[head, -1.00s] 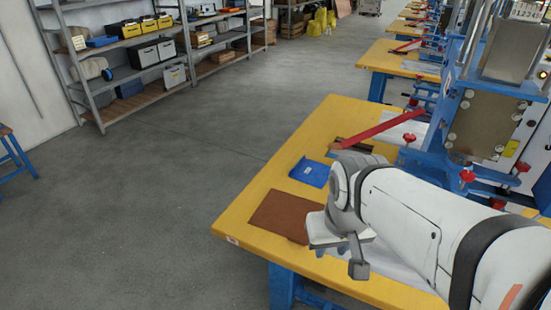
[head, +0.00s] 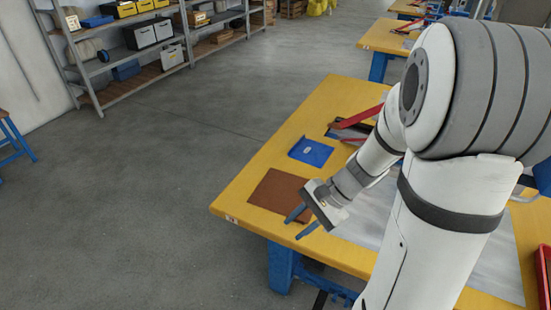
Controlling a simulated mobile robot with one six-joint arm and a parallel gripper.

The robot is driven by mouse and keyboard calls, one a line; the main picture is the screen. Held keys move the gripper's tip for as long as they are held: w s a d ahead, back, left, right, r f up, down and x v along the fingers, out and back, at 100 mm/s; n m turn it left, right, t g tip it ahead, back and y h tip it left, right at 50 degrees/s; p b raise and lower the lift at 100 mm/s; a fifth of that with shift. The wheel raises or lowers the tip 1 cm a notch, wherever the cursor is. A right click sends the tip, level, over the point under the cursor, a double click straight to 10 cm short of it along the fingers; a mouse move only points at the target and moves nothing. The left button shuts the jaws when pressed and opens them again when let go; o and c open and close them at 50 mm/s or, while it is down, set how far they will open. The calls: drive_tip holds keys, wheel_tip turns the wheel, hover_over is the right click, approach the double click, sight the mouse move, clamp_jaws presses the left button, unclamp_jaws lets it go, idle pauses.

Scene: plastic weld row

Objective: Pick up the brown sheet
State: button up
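The brown sheet (head: 276,190) lies flat on the yellow table, near its left front corner in the head view. My gripper (head: 301,226) is at the sheet's right front edge, with its two blue fingers pointing left and down. The fingers are spread apart with nothing visible between them. A finger overlaps the sheet's edge in the picture, but I cannot tell whether it touches. My gripper hides a small part of the sheet's right side.
A blue sheet or pouch (head: 311,151) lies behind the brown sheet. A pale grey sheet (head: 372,219) lies under my arm. A red bar (head: 357,118) is farther back on the yellow table (head: 241,212). A red bin (head: 544,284) is at the right edge.

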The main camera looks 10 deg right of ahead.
drive_tip(key=w+d+f+m+t+y, duration=0.1)
drive_tip(key=w+d+f+m+t, duration=0.1)
drive_tip(key=w+f+m, duration=0.1)
drive_tip(key=w+d+f+m+t+y, duration=0.1)
drive_tip(key=w+d+f+m+t, duration=0.2)
drive_tip(key=f+m, duration=0.2)
drive_tip(key=w+d+f+m+t+y, duration=0.1)
drive_tip(key=w+d+f+m+t, duration=0.1)
drive_tip(key=w+d+f+m, duration=0.1)
drive_tip(key=shift+w+d+f+m+b, duration=0.1)
drive_tip(key=shift+w+f+m+b, duration=0.15)
drive_tip(key=shift+m, duration=0.35)
drive_tip(key=shift+w+d+f+m+b, duration=0.1)
drive_tip(key=shift+w+f+m+b, duration=0.1)
drive_tip(key=shift+f+m, duration=0.3)
drive_tip(key=shift+w+f+m+t, duration=0.1)
drive_tip(key=shift+w+m+t, duration=0.05)
drive_tip(key=shift+m+t, duration=0.15)
drive_tip(key=x, duration=0.7)
drive_tip(key=shift+a+p, duration=0.3)
drive_tip(key=shift+p, duration=0.1)
clamp_jaws()
